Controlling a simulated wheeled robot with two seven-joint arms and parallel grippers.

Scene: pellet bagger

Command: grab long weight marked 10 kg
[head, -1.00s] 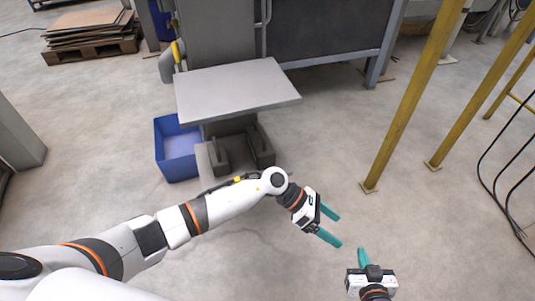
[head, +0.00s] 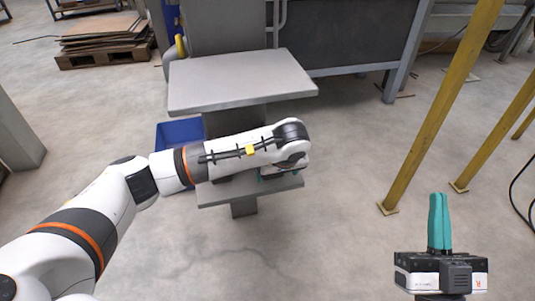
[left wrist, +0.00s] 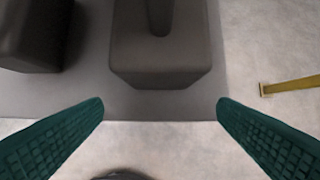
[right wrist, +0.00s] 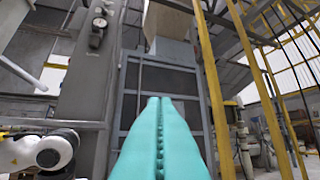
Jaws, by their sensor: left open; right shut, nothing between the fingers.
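In the left wrist view a dark grey block-shaped weight (left wrist: 160,50) with a bar-like handle on top stands on a grey lower shelf (left wrist: 150,106). A second dark weight (left wrist: 33,35) stands to its left. No 10 kg marking is readable on either. My left gripper (left wrist: 160,112) is open, its teal fingers on either side of the shelf edge, with the middle weight ahead between them and apart from both. In the head view my arm hides both weights and most of the left gripper (head: 280,174). My right gripper (head: 438,222) is shut and empty, raised at the right.
A grey platform (head: 240,82) overhangs the lower shelf (head: 255,192). A blue bin (head: 180,132) stands on the floor left of it. Yellow posts (head: 440,110) rise at the right. The floor between shelf and posts is clear.

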